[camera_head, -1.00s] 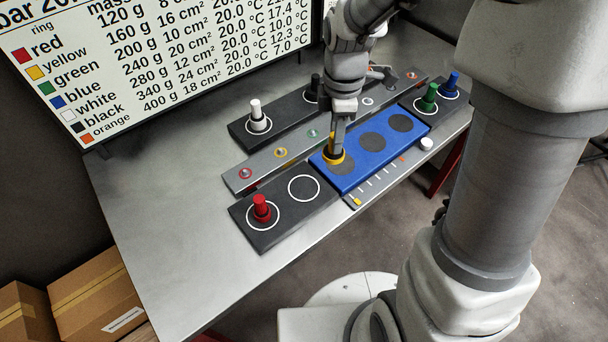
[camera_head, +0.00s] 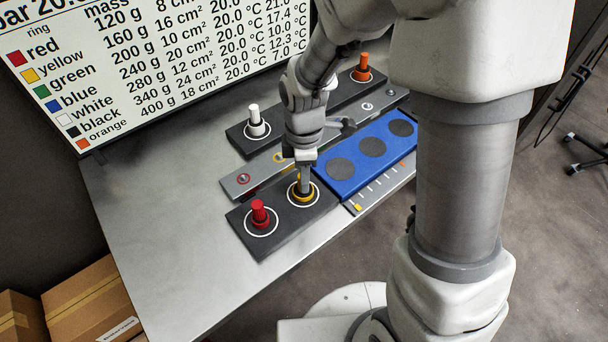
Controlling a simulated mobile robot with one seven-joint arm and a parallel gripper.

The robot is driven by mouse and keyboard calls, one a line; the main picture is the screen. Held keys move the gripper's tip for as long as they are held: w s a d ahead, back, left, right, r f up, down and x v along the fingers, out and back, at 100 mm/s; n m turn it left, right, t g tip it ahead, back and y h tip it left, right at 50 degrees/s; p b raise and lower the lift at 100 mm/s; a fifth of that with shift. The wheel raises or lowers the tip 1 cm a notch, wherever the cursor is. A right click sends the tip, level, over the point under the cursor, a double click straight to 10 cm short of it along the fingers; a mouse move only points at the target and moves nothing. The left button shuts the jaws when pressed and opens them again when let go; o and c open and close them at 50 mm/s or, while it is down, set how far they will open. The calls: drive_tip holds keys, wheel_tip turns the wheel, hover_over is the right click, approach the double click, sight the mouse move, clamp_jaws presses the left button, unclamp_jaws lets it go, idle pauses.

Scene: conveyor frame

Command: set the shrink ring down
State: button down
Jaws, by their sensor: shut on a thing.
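The yellow shrink ring (camera_head: 303,196) is at the tip of my gripper (camera_head: 303,186) and my gripper is shut on it. It is within the right white circle of the dark front plate (camera_head: 280,243). It looks low, at or very near the plate surface; I cannot tell whether it touches. My jaws hide its upper part. The red ring piece (camera_head: 260,213) stands in the left circle of the same plate. The blue plate (camera_head: 340,186) with three dark discs lies to the right, bare.
A white piece (camera_head: 256,121) and an orange piece (camera_head: 361,68) stand on the dark back plate (camera_head: 246,146). A grey strip (camera_head: 236,184) with coloured rings runs between the plates. A scale with a yellow marker (camera_head: 356,207) borders the blue plate. The table's left part (camera_head: 150,220) is clear.

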drive_tip(key=shift+f, duration=0.1)
drive_tip(key=c, duration=1.1)
unclamp_jaws()
drive_tip(key=shift+f, duration=0.1)
drive_tip(key=o, duration=0.5)
drive_tip(key=shift+c, duration=0.2)
wheel_tip(320, 180, up, 12)
drive_tip(key=p, duration=0.2)
drive_tip(key=s+d+r+m+t, duration=0.5)
drive_tip(key=s+d+r+m, duration=0.5)
drive_tip(key=m, duration=0.8)
wheel_tip(320, 180, up, 2)
drive_tip(key=shift+s+d+r+t, duration=0.2)
drive_tip(key=shift+s+t, duration=0.1)
drive_tip(key=shift+s, duration=0.9)
